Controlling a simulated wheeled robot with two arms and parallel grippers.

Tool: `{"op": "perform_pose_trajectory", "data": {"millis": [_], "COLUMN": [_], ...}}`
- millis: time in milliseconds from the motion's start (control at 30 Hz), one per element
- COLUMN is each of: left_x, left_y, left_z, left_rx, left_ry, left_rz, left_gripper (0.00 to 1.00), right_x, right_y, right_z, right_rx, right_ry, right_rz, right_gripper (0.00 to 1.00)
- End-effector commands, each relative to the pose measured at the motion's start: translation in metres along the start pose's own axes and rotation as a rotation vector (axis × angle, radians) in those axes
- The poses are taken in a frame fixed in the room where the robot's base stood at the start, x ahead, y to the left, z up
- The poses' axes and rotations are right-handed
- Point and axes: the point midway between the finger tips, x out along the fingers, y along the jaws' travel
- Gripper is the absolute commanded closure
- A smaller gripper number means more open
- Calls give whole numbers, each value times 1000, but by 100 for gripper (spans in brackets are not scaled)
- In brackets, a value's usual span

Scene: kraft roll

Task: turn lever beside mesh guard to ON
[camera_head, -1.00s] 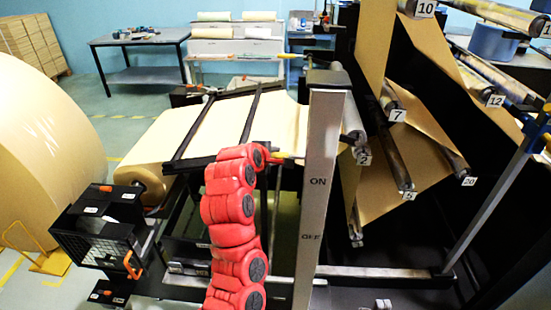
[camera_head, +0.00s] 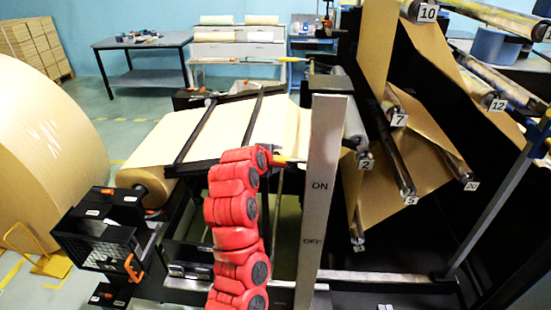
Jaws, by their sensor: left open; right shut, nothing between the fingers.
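A black box with a mesh guard (camera_head: 103,249) stands at the lower left, beside the paper roll. An orange lever-like handle (camera_head: 133,268) sits at its right lower edge, tilted; its marks are too small to read. A pale upright post (camera_head: 322,200) in the centre bears the words ON, above, and OFF, below. A yellow-ended piece (camera_head: 283,160) meets the post's left side near ON; I cannot tell whether it is a lever.
A red segmented assembly (camera_head: 237,220) rises left of the post. A kraft web (camera_head: 215,135) lies over black bars. Numbered rollers (camera_head: 405,180) fill the right. A huge roll (camera_head: 45,150) stands at far left. A table (camera_head: 140,42) stands behind, with open floor before it.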

Motion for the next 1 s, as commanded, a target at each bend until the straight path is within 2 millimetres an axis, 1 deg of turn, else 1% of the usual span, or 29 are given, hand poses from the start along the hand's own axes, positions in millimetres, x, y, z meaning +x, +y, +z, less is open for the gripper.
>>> {"op": "perform_pose_trajectory", "data": {"millis": [133,233,333,467,500,567,633,733,867,900,933,1000], "left_x": [-4,-15,-31,-60,-72,-86,-105,-123,-147,-151,-151,-158], "left_y": [-1,0,-2,-1,3,3,10,7,7,3,1,2], "left_z": [0,0,1,1,2,2,4,3,4,2,1,0], "left_rx": [1,1,-1,0,-1,-1,-2,-8,-3,-6,-4,-4], "left_ry": [0,1,-2,-2,-2,-4,-7,-8,-8,-8,-5,-1], "left_rz": [1,3,4,10,7,8,7,0,7,6,11,12], "left_gripper": [40,40,40,40,40,40,40,40,40,40,40,40], "right_x": [-3,-8,-14,-23,-17,-14,3,21,30,28,20,14], "right_y": [0,0,-1,-1,-1,-1,0,1,2,1,1,1], "right_z": [0,1,2,4,3,2,0,-4,-5,-5,-3,-2], "right_rx": [0,0,0,0,0,0,0,0,0,0,0,0], "right_ry": [0,0,0,0,0,0,0,1,0,0,1,0], "right_rz": [0,0,0,0,0,0,0,0,0,0,0,0], "right_gripper": [100,100,100,100,100,100,100,100,100,100,100,100]}}
